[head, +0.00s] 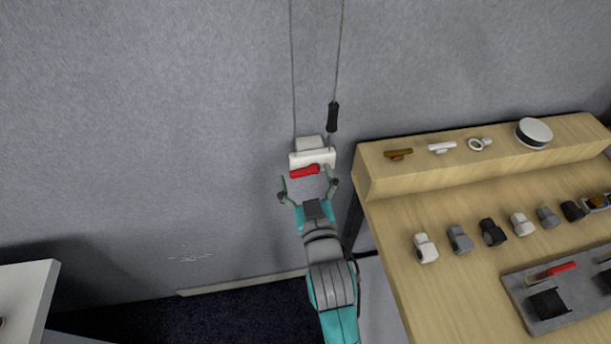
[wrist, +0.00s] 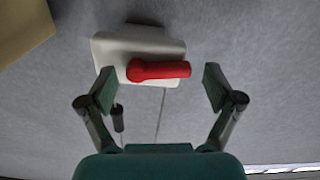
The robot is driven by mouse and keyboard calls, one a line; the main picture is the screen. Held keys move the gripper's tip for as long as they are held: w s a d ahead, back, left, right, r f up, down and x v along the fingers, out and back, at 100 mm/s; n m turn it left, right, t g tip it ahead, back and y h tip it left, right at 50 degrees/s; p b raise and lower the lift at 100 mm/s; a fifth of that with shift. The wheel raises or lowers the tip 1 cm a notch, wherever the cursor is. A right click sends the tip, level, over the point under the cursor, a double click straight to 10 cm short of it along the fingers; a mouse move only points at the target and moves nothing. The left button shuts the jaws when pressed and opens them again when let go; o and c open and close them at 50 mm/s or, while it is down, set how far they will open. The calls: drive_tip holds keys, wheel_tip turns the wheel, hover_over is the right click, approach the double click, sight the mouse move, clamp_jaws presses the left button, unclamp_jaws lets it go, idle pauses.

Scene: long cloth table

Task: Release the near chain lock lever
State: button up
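The red lock lever (head: 305,171) sits on the front of a white chain lock housing (head: 326,156) on the grey wall. In the wrist view the red lever (wrist: 160,70) lies nearly level across the white housing (wrist: 112,48). My gripper (head: 309,182) is open just below the lever in the head view. In the wrist view its two fingers (wrist: 160,88) stand wide apart, on either side of the lever, with nothing held between them. I cannot tell whether the left finger touches the housing.
Two thin cords (head: 292,70) hang to the housing, with a black handle (head: 333,117) on the right one. A wooden table (head: 400,290) with a raised shelf and several small fittings stands close on the right. Bare wall is left of the lock.

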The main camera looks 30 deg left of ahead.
drive_tip(key=v, duration=1.2)
idle(0.6)
